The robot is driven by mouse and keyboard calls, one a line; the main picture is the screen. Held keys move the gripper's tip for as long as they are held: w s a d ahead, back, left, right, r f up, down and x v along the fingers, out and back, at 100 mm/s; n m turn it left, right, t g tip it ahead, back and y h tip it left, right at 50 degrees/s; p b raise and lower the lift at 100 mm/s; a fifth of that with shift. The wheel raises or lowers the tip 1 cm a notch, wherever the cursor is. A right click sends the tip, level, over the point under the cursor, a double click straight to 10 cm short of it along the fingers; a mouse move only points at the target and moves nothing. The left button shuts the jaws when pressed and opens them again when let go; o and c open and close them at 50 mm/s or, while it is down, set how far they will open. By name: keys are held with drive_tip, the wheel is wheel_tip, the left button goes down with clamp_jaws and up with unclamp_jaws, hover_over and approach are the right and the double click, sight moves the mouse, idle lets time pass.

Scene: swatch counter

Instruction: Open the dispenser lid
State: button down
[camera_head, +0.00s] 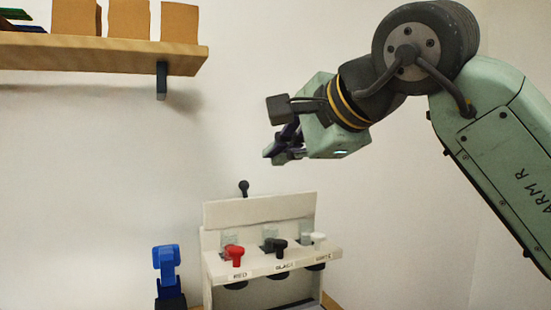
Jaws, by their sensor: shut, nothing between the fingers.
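The dispenser (216,264) is a cream-white box at the bottom of the view, with a red, a black and a white tap along its front shelf. A pale flat panel (258,211) runs across its top, and I take it for the lid. A small black knob (244,188) stands just above the panel's upper edge, left of its middle. I cannot tell how far the lid is tilted. My gripper (270,153) is shut and empty, pointing left. In the picture it is above the knob and a little to its right, apart from the dispenser.
A blue stand-like object (167,270) is left of the dispenser. A wooden shelf (100,55) with brown boxes (128,18) juts from the wall at upper left, on a dark bracket (161,81). The space between my gripper and the dispenser looks clear.

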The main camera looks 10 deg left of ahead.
sight(247, 183)
drive_tip(key=p+x, duration=0.1)
drive_tip(key=x, duration=1.1)
drive_tip(key=shift+w+f, duration=0.1)
drive_tip(key=w+p, duration=0.1)
drive_tip(key=p, duration=0.1)
drive_tip(key=w+a+g+h+p, duration=0.1)
drive_tip(key=p, duration=0.1)
drive_tip(key=shift+w+a+r+p, duration=0.1)
drive_tip(key=shift+a+r+p, duration=0.1)
drive_tip(key=shift+p, duration=0.2)
drive_tip(key=shift+r, duration=0.15)
